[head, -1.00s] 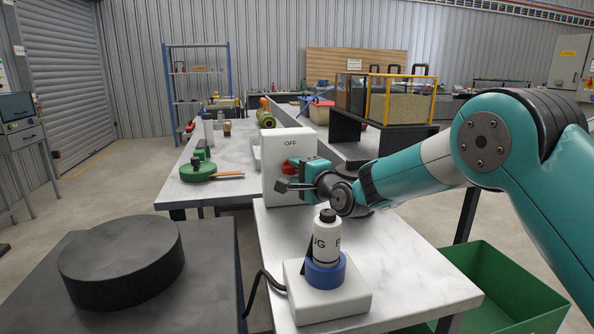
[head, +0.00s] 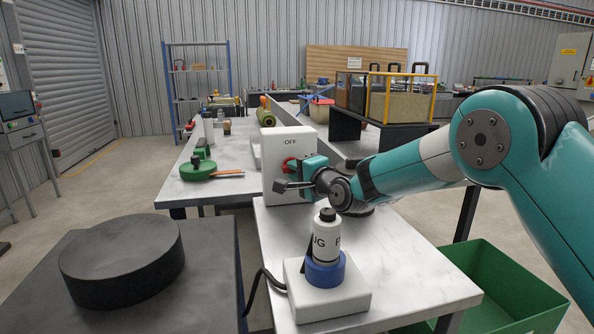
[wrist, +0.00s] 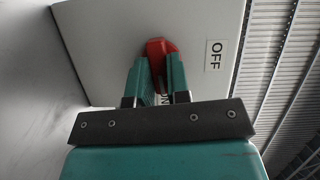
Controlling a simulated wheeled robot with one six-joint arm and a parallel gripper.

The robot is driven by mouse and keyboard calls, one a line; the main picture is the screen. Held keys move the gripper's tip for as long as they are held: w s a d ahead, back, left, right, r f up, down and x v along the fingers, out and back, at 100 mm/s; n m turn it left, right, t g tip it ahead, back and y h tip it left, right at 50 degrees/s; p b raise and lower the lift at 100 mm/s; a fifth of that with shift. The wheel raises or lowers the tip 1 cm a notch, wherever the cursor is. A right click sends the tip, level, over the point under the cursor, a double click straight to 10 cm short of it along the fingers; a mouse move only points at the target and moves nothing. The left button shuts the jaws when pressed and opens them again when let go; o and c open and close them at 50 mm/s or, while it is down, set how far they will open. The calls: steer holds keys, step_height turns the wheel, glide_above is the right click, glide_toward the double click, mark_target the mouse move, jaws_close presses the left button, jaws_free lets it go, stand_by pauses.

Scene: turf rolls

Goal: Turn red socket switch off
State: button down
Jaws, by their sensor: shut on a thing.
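A white box (head: 281,187) with an "OFF" label (head: 290,141) near its top stands on the white table. Its red switch handle (head: 289,165) is on the front face, partly hidden behind my gripper in the head view. In the wrist view the red handle (wrist: 162,62) sits between the two teal fingers of my gripper (wrist: 157,75), which is shut on it. The "OFF" label (wrist: 216,56) is to the right of the handle there. Part of an "ON" label (wrist: 181,97) shows beside the fingers. The handle points away from "OFF" or across it; its exact angle is hard to tell.
A white bottle with a black cap (head: 327,236) stands in a blue ring on a white base on the near table (head: 410,268). A black disc (head: 122,260) lies at left. A green bin (head: 500,290) is at lower right.

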steer(key=shift+s+a+r+n+g+h+p, duration=0.15)
steer(key=shift+n+h+p, duration=0.15)
steer(key=shift+n+h, duration=1.4)
steer(key=shift+w+a+n+g+h+p, duration=0.2)
steer(key=shift+n+h, duration=0.55)
steer(key=shift+n, duration=1.75)
steer(key=shift+s+d+r+n+g+h+p, duration=0.15)
steer(key=shift+n+h+p, duration=0.2)
steer(key=shift+n+h, duration=1.35)
steer(key=shift+a+f+n+y, duration=0.1)
steer(key=shift+f+n+y, duration=0.05)
steer(key=shift+n+y, duration=0.3)
steer(key=c, duration=1.1)
jaws_free()
steer(key=shift+s, duration=0.1)
steer(key=b+v, duration=0.1)
steer(key=v, duration=1.1)
steer(key=shift+f, duration=0.15)
